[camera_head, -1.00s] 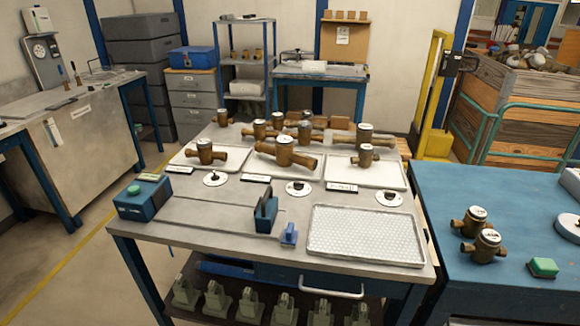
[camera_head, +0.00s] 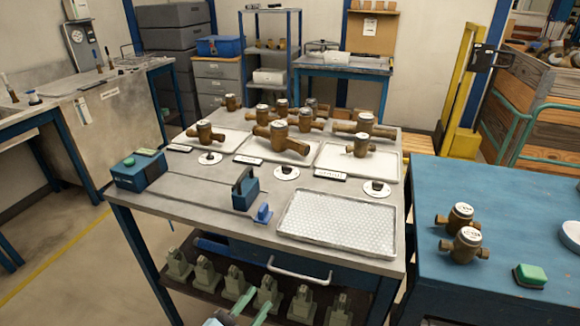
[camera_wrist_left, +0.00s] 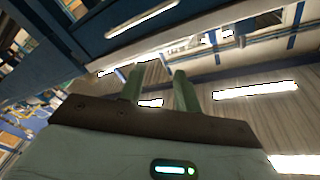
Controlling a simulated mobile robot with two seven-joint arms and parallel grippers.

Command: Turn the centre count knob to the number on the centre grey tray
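The centre count knob is a small dark knob on a round white dial (camera_head: 286,173) on the grey bench, in the head view. Behind it is the centre grey tray (camera_head: 243,153), with a brass meter (camera_head: 280,139) on it. A small label plate (camera_head: 249,160) lies at the tray's front edge; I cannot read its number. My left gripper (camera_head: 250,306) is at the bottom edge of the head view, low in front of the bench and far from the knob. Its two green fingers stand apart and empty in the left wrist view (camera_wrist_left: 159,88). My right gripper is not in view.
Two similar dials stand at left (camera_head: 210,158) and right (camera_head: 377,188). A blue box (camera_head: 139,171), a dark blue block (camera_head: 245,188) and a white perforated tray (camera_head: 340,223) occupy the bench front. A drawer handle (camera_head: 298,270) juts out below. A blue table (camera_head: 500,210) adjoins at right.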

